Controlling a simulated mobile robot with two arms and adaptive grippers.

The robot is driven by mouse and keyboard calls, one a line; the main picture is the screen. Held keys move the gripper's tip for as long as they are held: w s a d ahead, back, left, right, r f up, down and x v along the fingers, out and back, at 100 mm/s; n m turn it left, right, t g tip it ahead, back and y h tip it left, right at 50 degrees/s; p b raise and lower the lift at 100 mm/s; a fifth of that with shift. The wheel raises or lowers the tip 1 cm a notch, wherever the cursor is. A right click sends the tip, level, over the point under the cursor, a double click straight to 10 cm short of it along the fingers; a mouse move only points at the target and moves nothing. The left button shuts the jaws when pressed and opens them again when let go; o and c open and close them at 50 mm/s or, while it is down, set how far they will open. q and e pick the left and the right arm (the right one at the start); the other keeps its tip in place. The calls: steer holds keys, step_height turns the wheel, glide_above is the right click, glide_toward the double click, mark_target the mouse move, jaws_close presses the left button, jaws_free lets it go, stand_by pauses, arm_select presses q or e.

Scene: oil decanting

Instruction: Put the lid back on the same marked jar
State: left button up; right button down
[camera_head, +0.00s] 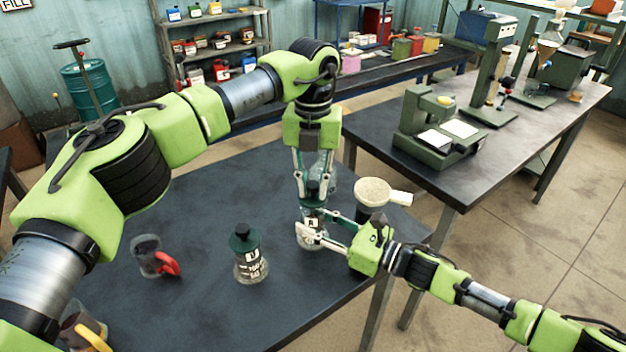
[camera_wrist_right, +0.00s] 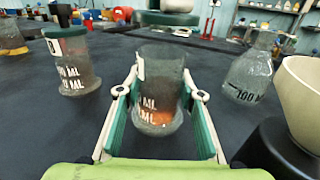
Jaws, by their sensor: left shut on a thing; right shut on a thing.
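The marked jar (camera_head: 311,224) is clear glass with a white label that seems to read A, near the table's right edge. My right gripper (camera_head: 314,237) is shut around its body. In the right wrist view the jar (camera_wrist_right: 158,85) stands upright and open between the fingers, with orange liquid low inside. My left gripper (camera_head: 313,196) points down above the jar and is shut on the dark green lid. In the right wrist view the lid (camera_wrist_right: 170,18) shows above and behind the open rim, apparently apart from it.
A second jar with a green lid (camera_head: 249,262) stands to the left. A red-handled mug (camera_head: 148,254) and a yellow-handled mug (camera_head: 80,328) are further left. A pale bowl (camera_head: 373,191) on a dark base and a clear flask (camera_wrist_right: 248,72) are close by. The table's front middle is clear.

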arm_select(q)
steer(key=shift+f, duration=0.1)
stand_by(0.3)
steer(key=shift+f, duration=0.75)
steer(key=shift+f, duration=0.65)
steer(key=o, duration=0.9)
step_height(320, 180, up, 12)
